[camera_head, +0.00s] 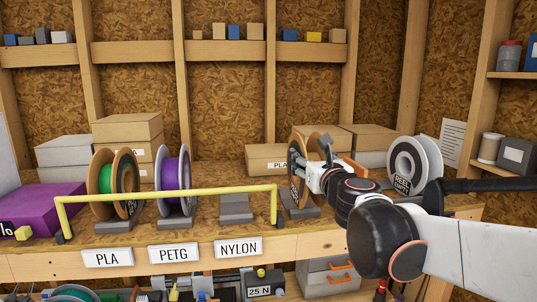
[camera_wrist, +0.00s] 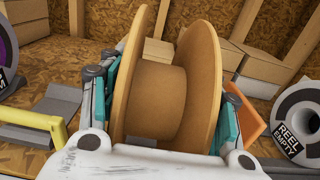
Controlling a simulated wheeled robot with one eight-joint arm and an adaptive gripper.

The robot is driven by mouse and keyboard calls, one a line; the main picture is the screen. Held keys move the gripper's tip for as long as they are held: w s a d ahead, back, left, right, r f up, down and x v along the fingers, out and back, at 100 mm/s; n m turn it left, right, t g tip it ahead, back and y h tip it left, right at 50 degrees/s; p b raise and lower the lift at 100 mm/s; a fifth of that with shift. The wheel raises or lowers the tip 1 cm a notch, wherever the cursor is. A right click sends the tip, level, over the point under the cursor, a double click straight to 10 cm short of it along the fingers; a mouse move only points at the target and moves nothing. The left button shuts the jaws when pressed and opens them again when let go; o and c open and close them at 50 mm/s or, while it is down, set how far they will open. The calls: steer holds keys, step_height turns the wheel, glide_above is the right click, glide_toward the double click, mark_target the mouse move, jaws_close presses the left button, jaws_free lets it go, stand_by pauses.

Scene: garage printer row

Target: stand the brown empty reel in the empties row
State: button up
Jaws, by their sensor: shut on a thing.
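The brown empty reel (camera_head: 293,152) is upright at the bench's right half, with a dark label on its flange. In the wrist view the brown reel (camera_wrist: 156,100) shows a bare core between two flanges. My gripper (camera_head: 323,172) is shut on it; in the wrist view the teal finger pads of my gripper (camera_wrist: 168,98) lie against the outer flanges. A grey cradle (camera_head: 302,213) shows just below the reel; I cannot tell whether they touch. A grey reel (camera_head: 404,162) labelled REEL EMPTY stands to the right, also in the wrist view (camera_wrist: 293,105).
A yellow rail (camera_head: 170,193) crosses the bench front at left. Behind it stand a green-wound reel (camera_head: 98,175), a purple-wound reel (camera_head: 172,176) and a bare grey cradle (camera_head: 236,210) above the NYLON label. Cardboard boxes (camera_head: 270,158) stand behind my gripper. An orange part (camera_wrist: 254,124) is close on its right.

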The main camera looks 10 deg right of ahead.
steer(key=s+p, duration=0.5)
steer(key=s, duration=0.8)
steer(key=shift+d, duration=0.25)
stand_by(1.4)
